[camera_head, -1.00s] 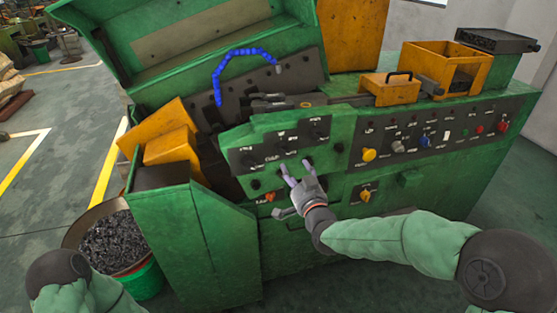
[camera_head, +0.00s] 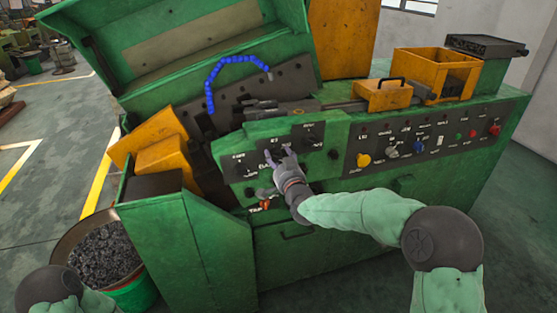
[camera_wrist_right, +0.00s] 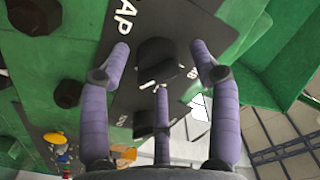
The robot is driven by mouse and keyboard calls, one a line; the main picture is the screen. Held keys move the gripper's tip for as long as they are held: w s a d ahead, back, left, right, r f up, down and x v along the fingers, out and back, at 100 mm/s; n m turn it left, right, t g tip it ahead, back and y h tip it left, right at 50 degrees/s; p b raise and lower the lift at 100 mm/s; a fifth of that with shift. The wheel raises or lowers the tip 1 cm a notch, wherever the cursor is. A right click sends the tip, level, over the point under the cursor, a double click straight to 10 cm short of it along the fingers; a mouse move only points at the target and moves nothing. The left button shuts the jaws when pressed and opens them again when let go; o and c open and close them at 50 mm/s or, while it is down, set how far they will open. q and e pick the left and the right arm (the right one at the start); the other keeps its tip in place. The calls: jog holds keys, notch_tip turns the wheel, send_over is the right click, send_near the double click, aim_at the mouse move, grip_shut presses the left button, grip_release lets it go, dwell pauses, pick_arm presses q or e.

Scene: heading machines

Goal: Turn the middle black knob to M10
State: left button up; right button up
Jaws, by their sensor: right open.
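The black control plate (camera_head: 244,166) is on the green front of the machine and carries several black knobs and white markings. My right gripper (camera_head: 281,158) is at the middle of this plate and hides the middle knob in the head view. In the right wrist view a black knob (camera_wrist_right: 156,62) sits between the spread purple fingers of my right gripper (camera_wrist_right: 160,70). The gripper is open, and I cannot tell whether any finger touches the knob. The white markings are too small or cut off to read a setting. My left gripper is out of view.
A second dark panel (camera_head: 437,143) with yellow, blue and red controls is to the right. An orange-red knob (camera_head: 264,204) sits below the plate. A blue segmented hose (camera_head: 212,80) arches above. A bin of metal pieces (camera_head: 98,250) stands at lower left.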

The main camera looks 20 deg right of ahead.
jog(key=c, duration=1.1)
